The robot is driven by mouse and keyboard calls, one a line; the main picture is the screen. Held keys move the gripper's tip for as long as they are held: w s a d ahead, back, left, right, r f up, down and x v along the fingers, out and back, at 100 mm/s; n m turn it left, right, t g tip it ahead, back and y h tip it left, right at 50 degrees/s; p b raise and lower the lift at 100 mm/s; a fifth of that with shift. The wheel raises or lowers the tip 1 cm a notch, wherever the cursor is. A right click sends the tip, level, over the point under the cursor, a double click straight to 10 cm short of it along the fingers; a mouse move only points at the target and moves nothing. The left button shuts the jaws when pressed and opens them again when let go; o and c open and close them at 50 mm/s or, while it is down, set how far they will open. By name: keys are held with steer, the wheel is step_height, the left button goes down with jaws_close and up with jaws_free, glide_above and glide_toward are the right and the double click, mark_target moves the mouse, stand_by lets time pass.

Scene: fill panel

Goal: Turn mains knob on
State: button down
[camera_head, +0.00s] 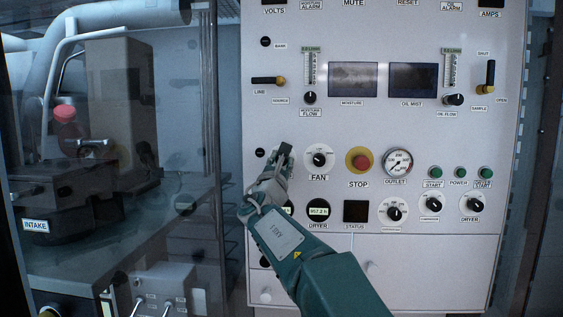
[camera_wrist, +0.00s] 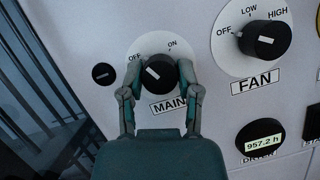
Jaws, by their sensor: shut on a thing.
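The mains knob (camera_wrist: 159,72) is a black round knob with a white pointer line on a white dial marked OFF and ON, above a partly covered MAINS label (camera_wrist: 168,106). In the wrist view its pointer line slants toward the upper left, on the OFF side. My gripper (camera_wrist: 158,80) has one finger on each side of the knob and is shut on it. In the head view my gripper (camera_head: 281,160) reaches the panel left of the FAN knob and hides most of the mains knob.
The FAN knob (camera_wrist: 267,39) is close on the right, with the hour display (camera_wrist: 262,138) below it. A small black round fitting (camera_wrist: 103,74) is on the left. The red STOP button (camera_head: 360,161) is further right. A glass-fronted bay (camera_head: 110,150) stands left of the panel.

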steer(key=m+g+h, duration=0.1)
steer(key=m, duration=0.2)
steer(key=m+g+h, duration=0.1)
steer(key=m, duration=0.2)
steer(key=m+g+h, duration=0.1)
steer(key=m, duration=0.3)
steer(key=shift+r+h, duration=0.1)
steer(key=shift+h, duration=0.3)
steer(key=m+g, duration=0.1)
steer(key=m, duration=0.3)
steer(key=shift+m+g, duration=0.9)
steer(key=shift+m, duration=1)
steer(key=shift+c, duration=1.5)
jaws_free()
steer(key=shift+d, duration=0.15)
steer(key=shift+a, duration=0.2)
